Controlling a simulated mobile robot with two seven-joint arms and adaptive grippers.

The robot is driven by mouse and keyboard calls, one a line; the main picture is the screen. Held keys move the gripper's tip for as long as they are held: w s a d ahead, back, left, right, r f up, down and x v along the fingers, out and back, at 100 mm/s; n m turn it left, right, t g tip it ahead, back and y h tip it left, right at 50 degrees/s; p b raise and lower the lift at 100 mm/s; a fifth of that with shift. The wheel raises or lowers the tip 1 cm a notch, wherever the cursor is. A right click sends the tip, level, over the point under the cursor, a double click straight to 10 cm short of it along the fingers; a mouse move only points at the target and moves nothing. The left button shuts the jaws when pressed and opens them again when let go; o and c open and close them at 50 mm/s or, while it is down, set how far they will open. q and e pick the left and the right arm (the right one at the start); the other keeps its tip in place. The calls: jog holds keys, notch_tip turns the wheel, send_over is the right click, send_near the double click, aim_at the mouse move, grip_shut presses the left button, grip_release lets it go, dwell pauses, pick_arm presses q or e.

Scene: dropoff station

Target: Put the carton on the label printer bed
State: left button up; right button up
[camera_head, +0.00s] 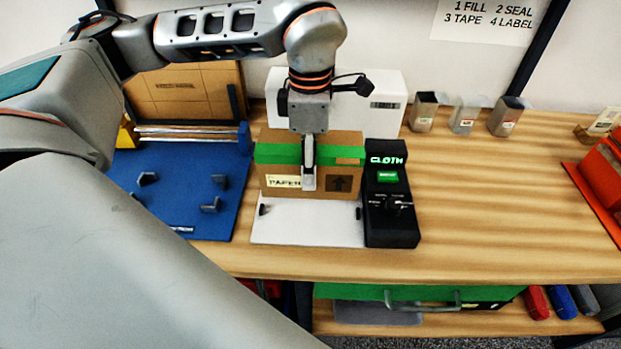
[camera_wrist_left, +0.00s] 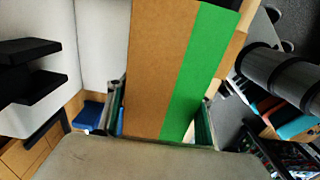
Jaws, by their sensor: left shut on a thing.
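The carton (camera_head: 272,169) is brown with green tape across its top, a PAPER label and a black arrow mark on its front. My left gripper (camera_head: 309,183) comes down from above and is shut on the carton near its middle. The carton is upright over the back part of the white label printer bed (camera_head: 305,232); I cannot tell whether it touches the bed. The white printer body (camera_head: 388,97) stands behind it. In the left wrist view the carton (camera_wrist_left: 153,65) and its green tape fill the middle. My right gripper is not in view.
A black control unit (camera_head: 392,226) reading CLOTH stands right of the bed. A blue board (camera_head: 206,222) with small clamps lies to the left. Grey cups (camera_head: 463,118) stand at the back. A red bin (camera_head: 602,172) is at far right. The wooden table (camera_head: 490,205) is clear between.

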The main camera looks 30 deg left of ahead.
pick_arm(q)
jog(key=shift+f, duration=2.4)
jog(key=shift+f, duration=0.15)
jog(key=o, duration=1.2)
notch_tip(320, 180, up, 12)
jog(key=shift+r, duration=0.2)
jog(key=shift+f, duration=0.1)
